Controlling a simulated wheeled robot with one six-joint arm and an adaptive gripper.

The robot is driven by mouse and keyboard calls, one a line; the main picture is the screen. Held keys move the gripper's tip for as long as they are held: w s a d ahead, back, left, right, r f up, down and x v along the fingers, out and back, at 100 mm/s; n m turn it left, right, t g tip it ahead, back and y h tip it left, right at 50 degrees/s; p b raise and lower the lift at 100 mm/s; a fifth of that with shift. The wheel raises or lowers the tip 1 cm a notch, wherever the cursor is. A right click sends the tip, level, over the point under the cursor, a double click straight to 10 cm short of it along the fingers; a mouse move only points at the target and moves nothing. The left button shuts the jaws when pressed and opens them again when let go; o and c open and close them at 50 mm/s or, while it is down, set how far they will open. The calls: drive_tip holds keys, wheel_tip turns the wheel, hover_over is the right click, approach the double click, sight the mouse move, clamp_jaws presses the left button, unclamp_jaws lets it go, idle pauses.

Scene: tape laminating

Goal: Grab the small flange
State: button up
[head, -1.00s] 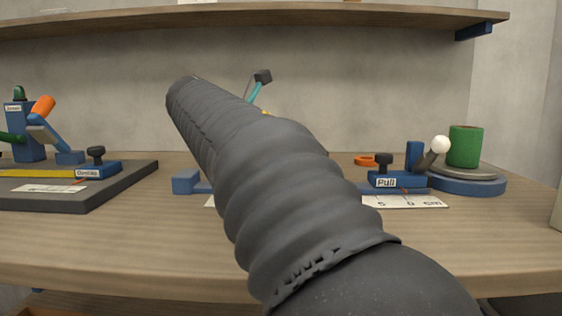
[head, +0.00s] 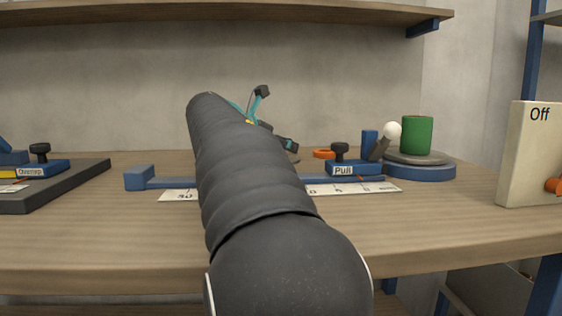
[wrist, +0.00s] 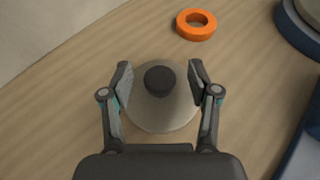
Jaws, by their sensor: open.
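A round grey disc (wrist: 160,112) with a dark knob (wrist: 160,80) on its top lies flat on the wooden table; it looks like a flange. In the wrist view my gripper (wrist: 159,70) is open, with one finger on each side of the knob and a gap to each. The fingers are over the disc; whether they touch it I cannot tell. An orange ring (wrist: 196,24) lies beyond the disc, apart from the gripper, and shows in the head view (head: 324,153). In the head view my dark arm hides part of the bench, and my gripper (head: 291,148) shows small behind it.
A blue slide labelled Pull (head: 355,169) and a scale strip (head: 350,188) lie in front. A green cylinder (head: 417,134) stands on a round turntable (head: 420,172) at right. An Off box (head: 528,155) stands far right, a dark board (head: 50,190) at left. A shelf (head: 200,20) runs above.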

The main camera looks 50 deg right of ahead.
drive_tip(key=shift+d+f, duration=0.15)
drive_tip(key=shift+d, duration=0.15)
drive_tip(key=shift+c, duration=0.3)
clamp_jaws()
